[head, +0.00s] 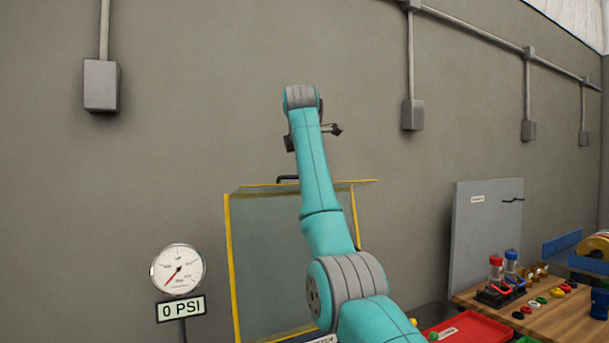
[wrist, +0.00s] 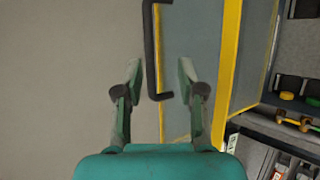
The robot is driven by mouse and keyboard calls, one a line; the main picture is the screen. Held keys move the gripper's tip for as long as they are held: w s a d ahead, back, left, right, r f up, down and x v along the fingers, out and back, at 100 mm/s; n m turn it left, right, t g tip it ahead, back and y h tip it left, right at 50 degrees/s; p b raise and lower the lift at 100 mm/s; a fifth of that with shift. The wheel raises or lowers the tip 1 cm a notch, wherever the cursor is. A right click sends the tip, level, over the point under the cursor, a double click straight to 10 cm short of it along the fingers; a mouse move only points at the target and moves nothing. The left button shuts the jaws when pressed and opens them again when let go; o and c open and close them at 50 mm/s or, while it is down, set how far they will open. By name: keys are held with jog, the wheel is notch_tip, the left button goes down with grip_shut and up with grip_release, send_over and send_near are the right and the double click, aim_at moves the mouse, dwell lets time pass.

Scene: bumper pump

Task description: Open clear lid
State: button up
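The clear lid (head: 262,250) is a transparent panel with yellow edges, standing behind my arm in the head view. Its pane also shows right of centre in the wrist view (wrist: 195,45). A black bar handle (head: 288,179) shows at its top edge, partly covered by my arm. In the wrist view the handle (wrist: 150,45) runs up and down the picture. My gripper (wrist: 158,72) is open, with the handle's lower end between its two fingers in the picture. I see no clear contact. In the head view my arm hides most of the gripper.
A gauge (head: 178,270) with a 0 PSI sign (head: 181,309) stands left of the lid. A wooden bench (head: 570,325) with small coloured parts and a red tray (head: 468,334) are at the right. A grey wall (head: 200,110) rises behind.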

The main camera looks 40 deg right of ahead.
jog(key=v, duration=0.5)
jog(key=shift+s+a+r, duration=0.15)
jog(key=shift+r, duration=0.1)
dwell(0.3)
